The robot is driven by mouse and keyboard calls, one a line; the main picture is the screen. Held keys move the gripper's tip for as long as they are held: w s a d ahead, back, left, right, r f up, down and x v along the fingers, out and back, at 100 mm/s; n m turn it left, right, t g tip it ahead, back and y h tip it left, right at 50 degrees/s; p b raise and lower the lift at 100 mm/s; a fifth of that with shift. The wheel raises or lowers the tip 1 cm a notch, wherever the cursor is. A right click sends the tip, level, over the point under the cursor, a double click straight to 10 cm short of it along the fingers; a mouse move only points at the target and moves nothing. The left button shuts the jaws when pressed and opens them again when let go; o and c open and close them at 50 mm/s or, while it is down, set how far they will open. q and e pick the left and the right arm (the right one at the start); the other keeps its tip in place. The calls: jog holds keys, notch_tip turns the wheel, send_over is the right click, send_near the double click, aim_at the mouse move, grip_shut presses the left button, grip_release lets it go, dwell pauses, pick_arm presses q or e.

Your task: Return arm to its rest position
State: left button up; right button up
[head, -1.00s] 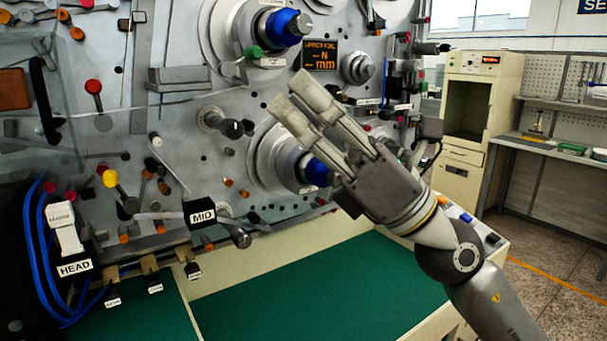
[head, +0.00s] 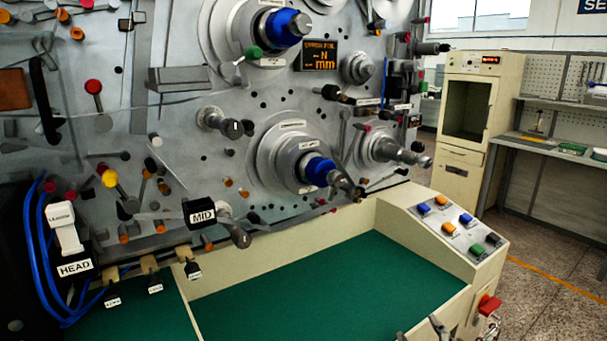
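The winding machine's grey front panel (head: 190,95) fills the left and middle of the head view. An upper spindle with a blue collar (head: 283,27) and a lower spindle with a blue collar (head: 319,171) stick out from it, both uncovered. Small grey parts (head: 438,326) at the bottom edge look like the tips of my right gripper, mostly cut off by the frame. They are low in front of the green work surface, clear of the spindles. Whether they are open or shut does not show. My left gripper is not in view.
The green work surface (head: 330,290) is bare. A sloped button box (head: 462,229) stands at its right, with a red switch (head: 488,304) below. A cream cabinet (head: 464,135) and a grey bench (head: 560,148) stand behind at the right.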

jog(key=s+a+f+m+g+y, duration=0.1)
jog(key=s+f+m+g, duration=0.1)
jog(key=s+f+g, duration=0.65)
jog(key=s+f+m+g+y, duration=0.1)
jog(key=s+f+m+g, duration=0.15)
jog(key=s+f, duration=1.15)
jog(key=s+f+g, duration=0.1)
jog(key=s+f, duration=0.1)
jog(key=f, duration=1)
jog(key=s+f+g, duration=0.1)
jog(key=s+f, duration=0.1)
jog(key=f, duration=1)
jog(key=s+d+f+n+g, duration=0.1)
jog(key=s+d+f, duration=0.1)
jog(key=s+f, duration=1.3)
jog(key=shift+s+d+f+p, duration=0.35)
jog(key=shift+s+p, duration=0.1)
jog(key=shift+s, duration=0.2)
jog(key=shift+r, duration=0.1)
jog(key=shift+c, duration=0.2)
jog(key=shift+c, duration=1.3)
jog(key=shift+w, duration=0.1)
